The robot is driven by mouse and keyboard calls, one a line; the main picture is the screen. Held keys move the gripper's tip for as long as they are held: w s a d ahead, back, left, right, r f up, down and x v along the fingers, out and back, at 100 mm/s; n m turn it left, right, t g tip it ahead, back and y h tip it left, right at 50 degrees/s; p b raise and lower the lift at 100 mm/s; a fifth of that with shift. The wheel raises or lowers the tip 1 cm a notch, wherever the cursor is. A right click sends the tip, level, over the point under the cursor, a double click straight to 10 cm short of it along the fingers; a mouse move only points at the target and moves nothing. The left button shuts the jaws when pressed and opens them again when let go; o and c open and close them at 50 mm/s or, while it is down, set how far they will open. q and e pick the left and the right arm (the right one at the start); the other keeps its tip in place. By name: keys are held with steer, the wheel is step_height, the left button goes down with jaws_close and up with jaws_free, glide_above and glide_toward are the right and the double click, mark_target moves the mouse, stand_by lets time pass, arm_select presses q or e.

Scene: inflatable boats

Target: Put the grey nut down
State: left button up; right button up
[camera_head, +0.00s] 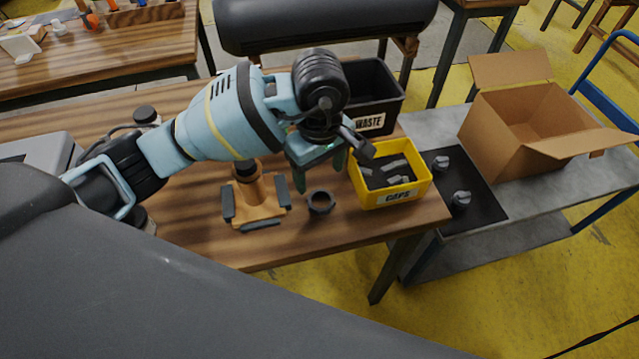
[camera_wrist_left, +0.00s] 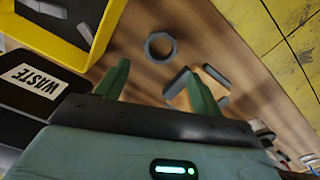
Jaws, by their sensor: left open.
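The grey nut (camera_head: 321,203) is a dark ring lying flat on the wooden table (camera_head: 345,232), near its front edge, between the wooden fixture and the yellow bin. The nut also shows in the left wrist view (camera_wrist_left: 160,47), beyond the fingertips and apart from them. My left gripper (camera_head: 321,172) is open and empty above and behind the nut, its green fingers pointing down. In the left wrist view its two fingers (camera_wrist_left: 158,72) are spread wide with nothing between them. My right gripper is in neither view.
A wooden fixture (camera_head: 262,208) with dark pads stands left of the nut. A yellow CAPS bin (camera_head: 408,194) holding grey pieces stands right, before a black WASTE bin (camera_head: 386,104). A black mat (camera_head: 486,205) with two grey parts and an open cardboard box (camera_head: 510,140) are further right.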

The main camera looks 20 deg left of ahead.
arm_select(q)
step_height(320, 180, up, 5)
steer(key=shift+f, duration=0.1)
stand_by(0.7)
